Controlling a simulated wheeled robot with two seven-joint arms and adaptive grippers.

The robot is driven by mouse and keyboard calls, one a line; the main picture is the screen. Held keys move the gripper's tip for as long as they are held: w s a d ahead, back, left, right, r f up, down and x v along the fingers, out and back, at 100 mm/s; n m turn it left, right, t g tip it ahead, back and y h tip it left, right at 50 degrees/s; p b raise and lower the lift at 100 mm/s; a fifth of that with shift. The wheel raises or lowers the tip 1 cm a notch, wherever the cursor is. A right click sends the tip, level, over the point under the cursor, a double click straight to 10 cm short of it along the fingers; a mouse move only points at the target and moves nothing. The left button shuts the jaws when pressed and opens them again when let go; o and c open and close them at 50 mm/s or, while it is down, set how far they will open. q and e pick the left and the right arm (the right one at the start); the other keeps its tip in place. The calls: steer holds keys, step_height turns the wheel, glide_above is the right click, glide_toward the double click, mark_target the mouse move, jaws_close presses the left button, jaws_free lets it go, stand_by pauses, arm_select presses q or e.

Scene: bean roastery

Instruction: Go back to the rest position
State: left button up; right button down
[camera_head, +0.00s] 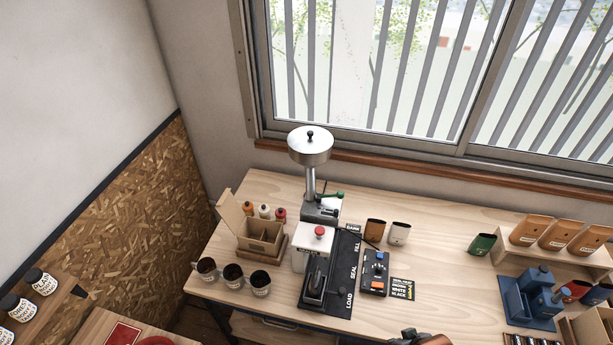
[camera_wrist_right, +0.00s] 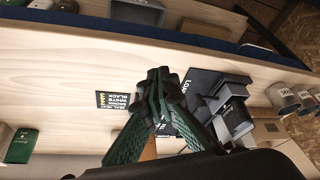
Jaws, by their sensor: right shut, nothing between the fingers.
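My right gripper (camera_wrist_right: 163,84) shows in the right wrist view with its dark green fingers closed together at the tips and nothing between them. It is over the light wooden workbench (camera_wrist_right: 52,75), beside the black-and-yellow label card (camera_wrist_right: 112,100) and the black sealing station. In the head view only a small brown and black part at the bottom edge (camera_head: 422,339) appears to belong to my right arm or gripper. My left gripper is in neither view.
A sealing machine (camera_head: 318,236) stands on its black mat (camera_head: 345,262). A control box (camera_head: 375,272), pouches (camera_head: 399,233) and a blue device (camera_head: 531,297) are to the right. The front middle-right bench is mostly bare.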

steer(key=s+d+m+h, duration=0.2)
steer(key=s+d+m, duration=0.1)
steer(key=s+d, duration=0.5)
step_height(320, 180, down, 39)
steer(key=a+g+b, duration=0.1)
steer(key=g+b, duration=0.1)
steer(key=b, duration=0.9)
steer(key=s+f+b, duration=0.5)
steer(key=s+f, duration=0.5)
steer(key=f, duration=0.4)
steer(key=s+f+n+g+b, duration=0.1)
steer(key=s+f+b, duration=0.4)
steer(key=s+f, duration=0.6)
step_height(320, 180, down, 4)
steer(key=shift+y, duration=0.3)
